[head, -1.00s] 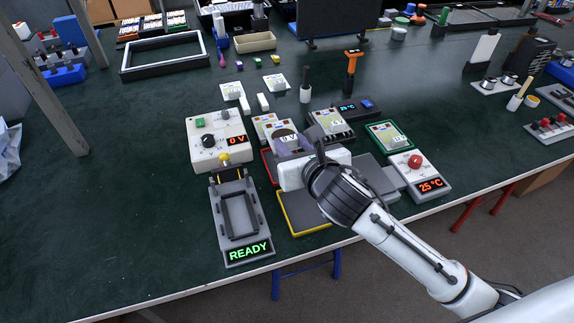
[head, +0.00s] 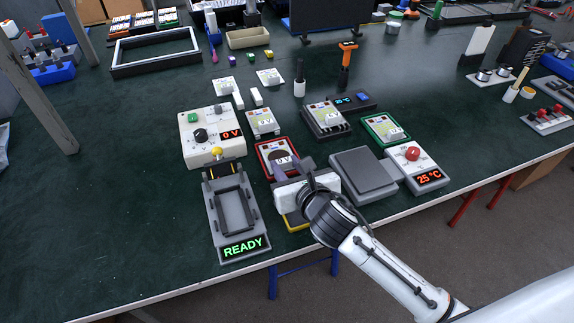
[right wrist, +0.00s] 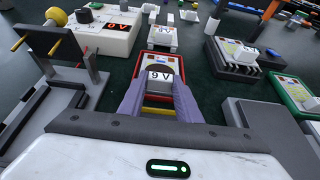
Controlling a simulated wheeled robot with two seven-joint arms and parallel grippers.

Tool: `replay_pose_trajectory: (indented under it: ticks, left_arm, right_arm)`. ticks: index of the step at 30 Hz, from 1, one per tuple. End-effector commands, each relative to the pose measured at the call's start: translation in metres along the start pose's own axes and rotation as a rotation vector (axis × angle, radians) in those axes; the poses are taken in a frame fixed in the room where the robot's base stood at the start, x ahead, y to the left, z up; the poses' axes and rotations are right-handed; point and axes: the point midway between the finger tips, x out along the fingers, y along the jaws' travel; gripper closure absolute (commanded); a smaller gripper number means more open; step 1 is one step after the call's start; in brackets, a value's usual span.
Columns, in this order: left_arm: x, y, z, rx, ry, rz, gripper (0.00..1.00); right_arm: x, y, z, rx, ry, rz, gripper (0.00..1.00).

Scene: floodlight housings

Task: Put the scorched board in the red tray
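The board with a dark scorch patch (head: 281,154) lies in the red tray (head: 263,148) at mid-table. In the right wrist view the scorched board (right wrist: 160,72) lies flat inside the red tray (right wrist: 141,66). My right gripper (head: 291,168) is at the tray's near side, its two purple-grey fingers apart. In the right wrist view the gripper (right wrist: 159,86) is open, its fingers either side of the board's near end; whether they touch it I cannot tell. The left gripper is not in view.
A yellow tray (head: 296,225) is partly hidden under my right gripper. The READY fixture (head: 218,220) stands left, the 0 V meter (head: 199,150) behind it. Right are a grey block (head: 363,172), a green tray (head: 371,123) and a red-button box (head: 425,163).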

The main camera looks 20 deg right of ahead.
Motion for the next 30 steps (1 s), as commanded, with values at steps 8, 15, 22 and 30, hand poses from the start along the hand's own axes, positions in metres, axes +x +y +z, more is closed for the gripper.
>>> replay_pose_trajectory:
  ticks: [8, 15, 22, 30]
  left_arm:
    - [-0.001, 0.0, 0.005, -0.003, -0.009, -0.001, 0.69]
    - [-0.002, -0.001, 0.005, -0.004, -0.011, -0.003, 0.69]
    - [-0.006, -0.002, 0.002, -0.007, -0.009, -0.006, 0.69]
    - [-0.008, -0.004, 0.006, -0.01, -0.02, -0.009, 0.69]
  right_arm:
    - [0.0, 0.0, 0.0, 0.0, 0.0, 0.0, 0.51]
    - [-0.006, 0.0, 0.002, -0.001, 0.001, 0.0, 0.51]
    - [-0.049, 0.0, 0.002, -0.002, 0.001, 0.002, 0.51]
    - [-0.102, 0.0, 0.002, -0.001, 0.002, 0.001, 0.51]
